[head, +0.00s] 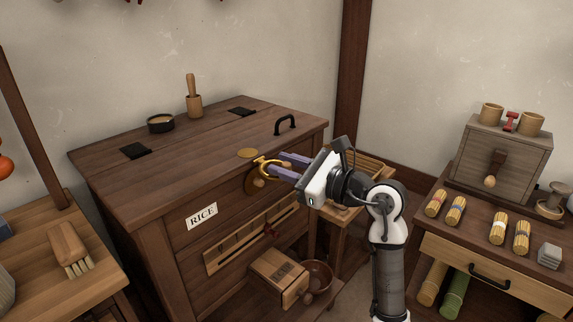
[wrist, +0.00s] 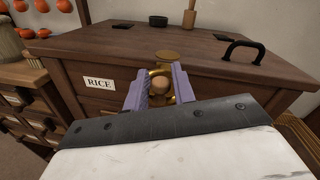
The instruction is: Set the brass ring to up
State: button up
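The brass ring (head: 268,165) is on the front of the dark wooden RICE chest (head: 150,185), near the top edge. It surrounds a round wooden knob (wrist: 161,86), seen in the wrist view. My gripper (head: 281,167) reaches in from the right with its purple fingers at the ring.
A brass disc (head: 247,153) lies on the lid's front edge. The lid carries a black handle (head: 285,124), a dark bowl (head: 161,123) and a wooden mallet (head: 194,98). Below are a slotted panel and a wooden box (head: 279,278). A bench with bundles (head: 455,214) stands right.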

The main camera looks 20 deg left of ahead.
grip_shut()
jog(key=shift+r, duration=0.1)
jog(key=shift+r+h+p, duration=0.4)
jog(key=shift+p, duration=0.15)
jog(key=shift+a+r+h, duration=0.1)
jog(key=shift+a+h, duration=0.05)
jog(key=shift+h, duration=0.25)
grip_release()
